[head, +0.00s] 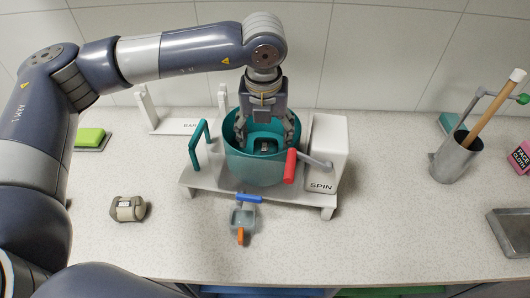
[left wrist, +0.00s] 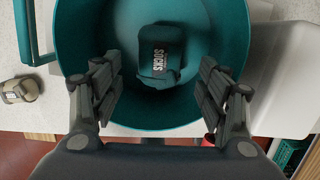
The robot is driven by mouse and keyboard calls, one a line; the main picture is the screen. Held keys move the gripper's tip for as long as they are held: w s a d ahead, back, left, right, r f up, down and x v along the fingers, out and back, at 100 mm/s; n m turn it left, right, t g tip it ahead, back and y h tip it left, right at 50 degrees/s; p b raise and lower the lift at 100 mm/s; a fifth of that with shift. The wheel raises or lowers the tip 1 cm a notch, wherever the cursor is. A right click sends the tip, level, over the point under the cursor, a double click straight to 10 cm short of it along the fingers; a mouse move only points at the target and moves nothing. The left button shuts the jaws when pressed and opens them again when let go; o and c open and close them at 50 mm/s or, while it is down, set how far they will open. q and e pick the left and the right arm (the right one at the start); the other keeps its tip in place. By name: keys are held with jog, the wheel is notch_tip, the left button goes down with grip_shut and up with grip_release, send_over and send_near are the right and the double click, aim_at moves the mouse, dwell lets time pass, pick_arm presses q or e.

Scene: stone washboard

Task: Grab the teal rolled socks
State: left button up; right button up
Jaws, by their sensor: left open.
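The teal rolled socks (left wrist: 162,55), with a dark label reading "SOCKS", lie on the floor of the teal tub (left wrist: 75,35). The tub (head: 235,163) stands on the white spinner base in the head view. The socks show only partly there (head: 264,147). My left gripper (head: 266,132) points down into the tub from above. In the left wrist view its fingers (left wrist: 158,90) are apart, one on each side of the tub's lower part, with the socks seen between and beyond them. Nothing is between the fingertips. My right gripper is not in view.
A red-handled crank (head: 290,166) and the white SPIN block (head: 327,150) stand right of the tub. A teal handle (head: 198,140) stands left. A metal cup (head: 455,158) is at right.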

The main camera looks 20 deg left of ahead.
aim_at(265, 149)
pick_arm(q)
jog(key=f, duration=0.2)
jog(key=f+p, duration=0.1)
jog(key=w+f+p, duration=0.1)
jog(key=f, duration=0.1)
jog(key=shift+a+f, duration=0.15)
jog(key=shift+f, duration=0.55)
jog(key=c, duration=1.2)
